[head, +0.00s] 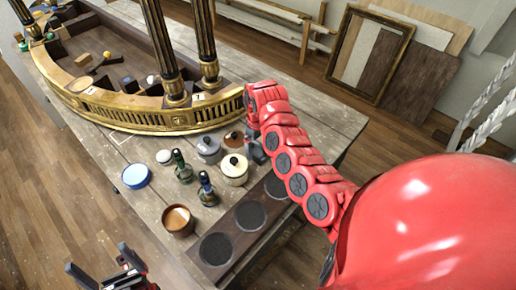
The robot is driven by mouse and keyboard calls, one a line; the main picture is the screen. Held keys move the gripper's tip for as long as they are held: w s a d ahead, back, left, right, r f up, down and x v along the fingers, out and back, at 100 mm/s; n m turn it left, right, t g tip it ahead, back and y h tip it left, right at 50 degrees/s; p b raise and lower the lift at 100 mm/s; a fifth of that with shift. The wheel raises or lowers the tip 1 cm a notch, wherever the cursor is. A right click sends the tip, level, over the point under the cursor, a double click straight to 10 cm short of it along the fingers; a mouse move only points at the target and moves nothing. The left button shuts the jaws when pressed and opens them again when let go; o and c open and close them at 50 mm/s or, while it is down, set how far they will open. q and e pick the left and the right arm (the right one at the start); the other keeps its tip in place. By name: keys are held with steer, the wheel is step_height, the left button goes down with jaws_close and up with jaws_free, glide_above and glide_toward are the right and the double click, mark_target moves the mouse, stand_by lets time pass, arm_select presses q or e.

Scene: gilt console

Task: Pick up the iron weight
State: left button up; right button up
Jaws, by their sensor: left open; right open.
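I cannot pick out the iron weight with certainty; no object here clearly shows as one. A grey lidded pot (208,150) with a knob stands among other small vessels on the worn wooden table (150,205). My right gripper (257,150) hangs at the end of the red arm, just right of the pots, and its fingers are partly hidden by the arm. I see nothing held in it. My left gripper (106,272) is open and empty at the bottom left, in front of the table edge.
A gilt console frame (150,120) with upright dark legs fills the table's back left. Nearby are a cream pot (234,169), brown pot (233,140), green bottles (182,167), blue-rimmed dish (135,176), brown cup (178,220) and a board with dark round pads (217,249).

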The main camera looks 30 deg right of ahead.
steer(key=shift+f, duration=0.9)
jaws_close()
